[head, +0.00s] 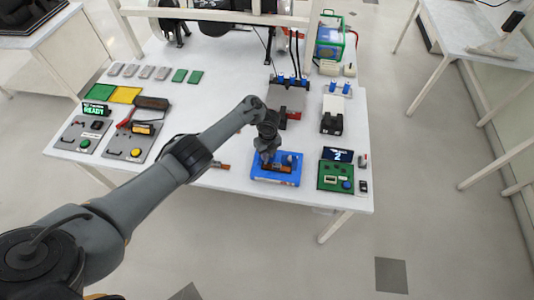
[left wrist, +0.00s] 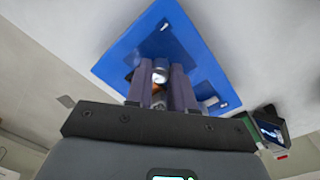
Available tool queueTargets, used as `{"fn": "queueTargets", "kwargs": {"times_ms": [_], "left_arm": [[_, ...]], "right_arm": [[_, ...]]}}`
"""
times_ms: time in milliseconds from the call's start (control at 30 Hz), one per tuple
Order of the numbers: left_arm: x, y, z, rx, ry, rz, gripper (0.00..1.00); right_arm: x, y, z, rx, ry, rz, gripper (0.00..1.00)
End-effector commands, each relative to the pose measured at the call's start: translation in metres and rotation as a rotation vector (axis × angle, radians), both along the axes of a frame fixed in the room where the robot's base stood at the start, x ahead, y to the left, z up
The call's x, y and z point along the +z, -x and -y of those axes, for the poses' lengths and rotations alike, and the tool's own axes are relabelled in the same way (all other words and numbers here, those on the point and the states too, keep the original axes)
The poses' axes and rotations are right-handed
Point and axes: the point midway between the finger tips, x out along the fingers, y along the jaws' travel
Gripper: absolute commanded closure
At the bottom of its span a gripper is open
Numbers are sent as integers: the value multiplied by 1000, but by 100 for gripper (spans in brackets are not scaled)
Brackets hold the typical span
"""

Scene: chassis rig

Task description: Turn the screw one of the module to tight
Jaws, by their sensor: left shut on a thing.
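A blue base (head: 262,181) lies near the front edge of the white table, with the module (head: 284,168), brown and dark, on it. A small grey post (head: 290,160) stands on its right part. My left gripper (head: 267,157) points down over the left part of the module. In the left wrist view, the blue base (left wrist: 125,50) is behind the fingers. My left gripper (left wrist: 161,82) is shut there on a small round silver and blue piece (left wrist: 160,70), apparently a screw. Its lower part and the contact with the module are hidden. My right gripper is not in view.
A green board (head: 336,178) with a small display stands right of the base. Two grey panels (head: 126,141) with buttons lie at the left. A grey stand with blue-topped parts (head: 288,92) is behind. Bare table (head: 210,110) lies to the left of the stand.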

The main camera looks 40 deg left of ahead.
Motion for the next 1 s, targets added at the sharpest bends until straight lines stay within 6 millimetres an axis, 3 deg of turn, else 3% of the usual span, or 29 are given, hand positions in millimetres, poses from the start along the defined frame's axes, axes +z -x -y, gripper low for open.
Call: {"fn": "queueTargets", "kwargs": {"times_ms": [67,100,233,633,1000], "left_arm": [[0,0,0,-1,0,0,100],[0,0,0,-1,0,0,72],[0,0,0,0,0,0,52],[7,-1,0,0,0,2,52],[65,-3,1,-1,-1,4,52]], "right_arm": [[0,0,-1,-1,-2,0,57],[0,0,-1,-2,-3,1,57],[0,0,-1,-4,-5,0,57],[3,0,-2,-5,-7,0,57],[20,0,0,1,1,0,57]]}}
